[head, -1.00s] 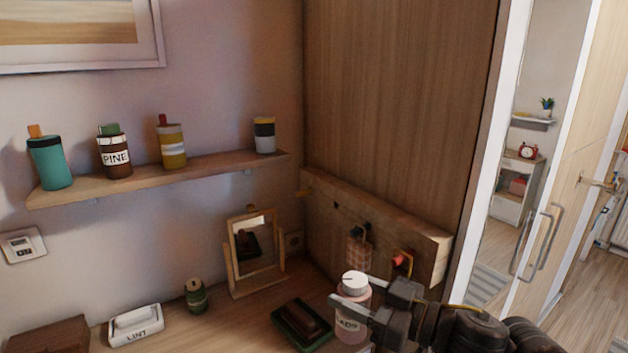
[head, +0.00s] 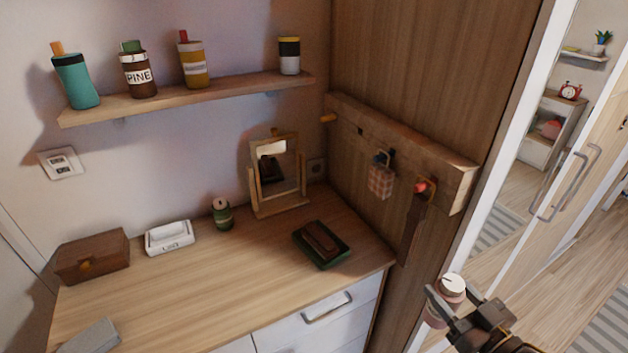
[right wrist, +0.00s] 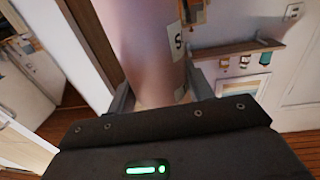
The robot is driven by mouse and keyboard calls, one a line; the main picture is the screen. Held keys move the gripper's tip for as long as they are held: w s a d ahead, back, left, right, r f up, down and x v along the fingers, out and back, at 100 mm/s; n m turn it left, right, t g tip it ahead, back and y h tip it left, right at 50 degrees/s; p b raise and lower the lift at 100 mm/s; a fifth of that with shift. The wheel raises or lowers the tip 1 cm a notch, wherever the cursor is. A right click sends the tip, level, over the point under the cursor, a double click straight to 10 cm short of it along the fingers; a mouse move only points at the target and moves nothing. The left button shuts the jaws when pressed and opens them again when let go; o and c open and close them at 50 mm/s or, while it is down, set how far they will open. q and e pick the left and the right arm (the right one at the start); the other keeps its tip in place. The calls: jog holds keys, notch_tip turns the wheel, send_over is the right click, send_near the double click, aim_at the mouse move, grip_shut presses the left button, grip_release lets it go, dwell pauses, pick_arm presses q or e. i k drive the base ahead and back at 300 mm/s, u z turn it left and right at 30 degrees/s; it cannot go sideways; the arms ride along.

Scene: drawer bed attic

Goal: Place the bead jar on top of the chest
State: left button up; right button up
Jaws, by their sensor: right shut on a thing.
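My right gripper (head: 458,312) is shut on the bead jar (head: 436,317), a pinkish jar with a white lid. The jar is roughly upright, to the right of the chest and apart from it. In the right wrist view the jar (right wrist: 145,45) stands large between the fingers of the gripper (right wrist: 160,98), with part of a white label showing. The chest (head: 215,285) has a light wooden top and white drawers with a metal handle. My left gripper is not in view.
On the chest are a brown box (head: 92,256), a white dish (head: 170,237), a green jar (head: 221,214), a mirror (head: 278,175), a dark green tray (head: 322,262) and a grey block (head: 90,338). The middle and front of the top are clear. A peg rail (head: 440,170) hangs at right.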

aim_at(218, 301)
jog(key=u, duration=0.25)
jog(key=k, duration=0.6)
jog(key=u, duration=0.55)
jog(key=k, duration=0.75)
jog(key=u, duration=0.95)
jog(key=i, duration=0.55)
jog(key=u, duration=0.7)
jog(key=i, duration=0.7)
jog(key=z, duration=0.75)
jog(key=i, duration=0.45)
jog(key=z, duration=0.55)
